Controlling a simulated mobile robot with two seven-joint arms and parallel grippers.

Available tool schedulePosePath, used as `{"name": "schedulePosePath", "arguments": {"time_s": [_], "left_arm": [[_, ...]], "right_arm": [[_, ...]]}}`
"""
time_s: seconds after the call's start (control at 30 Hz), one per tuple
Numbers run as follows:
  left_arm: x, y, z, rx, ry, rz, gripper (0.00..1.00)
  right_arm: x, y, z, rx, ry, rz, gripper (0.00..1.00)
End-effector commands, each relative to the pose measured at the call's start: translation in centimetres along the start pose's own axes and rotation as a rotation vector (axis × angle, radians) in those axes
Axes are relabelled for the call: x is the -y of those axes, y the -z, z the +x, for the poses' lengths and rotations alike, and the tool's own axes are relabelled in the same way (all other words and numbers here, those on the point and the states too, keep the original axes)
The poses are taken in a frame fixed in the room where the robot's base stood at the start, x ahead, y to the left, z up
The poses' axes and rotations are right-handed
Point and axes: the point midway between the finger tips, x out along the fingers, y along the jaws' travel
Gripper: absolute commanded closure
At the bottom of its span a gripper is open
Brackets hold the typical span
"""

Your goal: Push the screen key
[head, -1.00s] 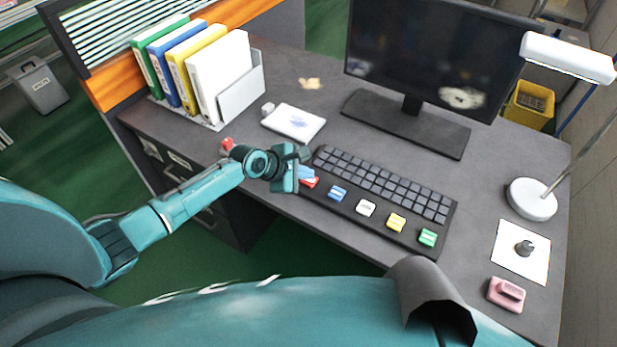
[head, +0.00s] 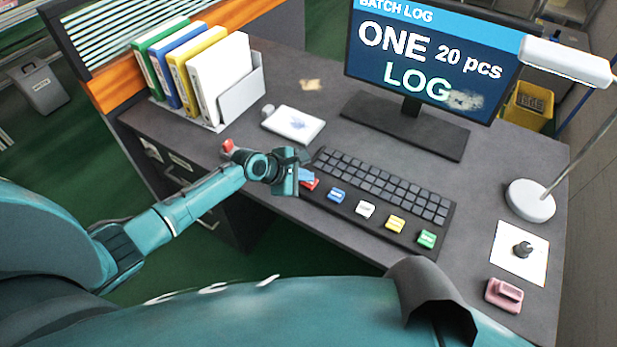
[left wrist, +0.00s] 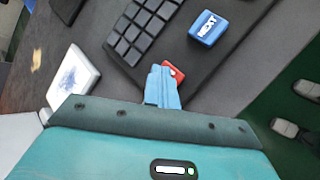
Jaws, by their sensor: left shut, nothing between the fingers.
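A keyboard (head: 378,183) on the desk has a row of coloured keys along its front edge. The red key (head: 313,184) is at the left end and is partly hidden by my left gripper (head: 305,174). The left gripper's light-blue fingers are shut and empty, with their tips at the red key. In the left wrist view the fingers (left wrist: 163,84) cover part of the red key (left wrist: 176,72); I cannot tell whether they touch it. The monitor (head: 430,60) is lit and reads "BATCH LOG", "ONE LOG" and "20 pcs". My right gripper is not in view.
Blue (head: 337,195), white (head: 365,210), yellow (head: 395,224) and green (head: 426,239) keys run to the right. A white pad (head: 294,124) lies behind the gripper. Binders (head: 215,75) stand at the back left. A lamp (head: 530,201) and a pink object (head: 504,295) are at the right.

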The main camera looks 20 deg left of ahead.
Motion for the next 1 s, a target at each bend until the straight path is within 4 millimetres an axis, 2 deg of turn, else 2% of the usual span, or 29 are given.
{"name": "schedulePosePath", "arguments": {"time_s": [0.1, 0.4, 0.67, 1.0], "left_arm": [[-0.2, -0.2, -0.3, 0.000, 0.001, -0.001, 1.00], [-0.2, -0.3, -0.4, 0.000, 0.000, 0.000, 1.00], [-1.4, -1.4, -2.0, 0.000, 0.000, -0.001, 1.00], [-2.8, -2.8, -3.9, 0.001, -0.001, 0.002, 1.00]], "right_arm": [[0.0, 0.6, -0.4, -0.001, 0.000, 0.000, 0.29], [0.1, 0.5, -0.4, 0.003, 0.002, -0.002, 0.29], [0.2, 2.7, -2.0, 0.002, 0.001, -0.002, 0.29], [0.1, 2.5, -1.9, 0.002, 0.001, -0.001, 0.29]]}}
